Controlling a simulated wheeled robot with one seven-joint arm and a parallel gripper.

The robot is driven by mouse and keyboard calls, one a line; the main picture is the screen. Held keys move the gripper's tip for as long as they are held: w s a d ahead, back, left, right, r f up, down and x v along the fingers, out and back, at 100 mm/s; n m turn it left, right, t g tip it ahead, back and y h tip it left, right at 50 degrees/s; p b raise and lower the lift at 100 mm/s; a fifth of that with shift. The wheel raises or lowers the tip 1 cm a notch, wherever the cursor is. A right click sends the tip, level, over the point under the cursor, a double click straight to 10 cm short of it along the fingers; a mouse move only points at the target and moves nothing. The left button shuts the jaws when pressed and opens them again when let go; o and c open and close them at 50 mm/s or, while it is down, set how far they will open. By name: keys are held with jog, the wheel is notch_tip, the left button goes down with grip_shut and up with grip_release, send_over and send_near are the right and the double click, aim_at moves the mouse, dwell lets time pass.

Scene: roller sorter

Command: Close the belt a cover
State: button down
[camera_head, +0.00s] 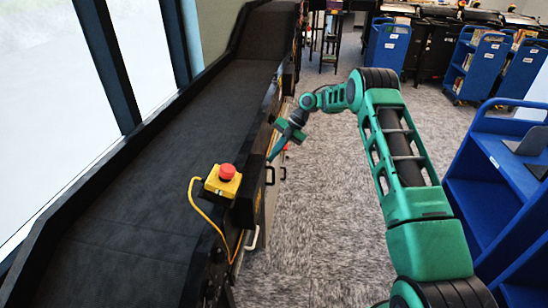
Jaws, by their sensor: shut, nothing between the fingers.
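A long black conveyor belt (150,160) runs from the lower left to the back. My green gripper (273,156) points down beside the belt's right side, just above the dark handle. Its fingers are shut and appear empty. Whether they touch a panel cannot be told from this view.
A yellow box with a red stop button (227,172) sits on the belt's right edge, with a yellow cable hanging down. Blue book carts (500,175) stand at the right, with more (388,45) at the back. Carpet (320,220) between belt and carts is clear.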

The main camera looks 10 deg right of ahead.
jog(key=shift+a, duration=0.7)
jog(key=d+r, duration=0.8)
jog(key=d, duration=0.3)
jog(key=s+d+r+m+h, duration=0.1)
jog(key=s+r+m+h, duration=0.2)
jog(key=s+r+m, duration=0.7)
jog(key=s+d+r+m+h, duration=0.1)
jog(key=s+d+r+m, duration=0.1)
jog(key=s+r+m, duration=0.4)
jog(key=s+d+r+m+h, duration=0.1)
jog(key=s+d+m, duration=0.25)
jog(key=s, duration=0.35)
jog(key=s+d+f+m+h, duration=0.1)
jog(key=s+m, duration=0.7)
jog(key=s, duration=0.8)
jog(key=s+d+f+m+t+h, duration=0.1)
jog(key=s+m, duration=0.6)
jog(key=s, duration=1)
jog(key=shift+d+f+m, duration=0.35)
jog(key=shift+d+f, duration=0.35)
jog(key=shift+d, duration=0.2)
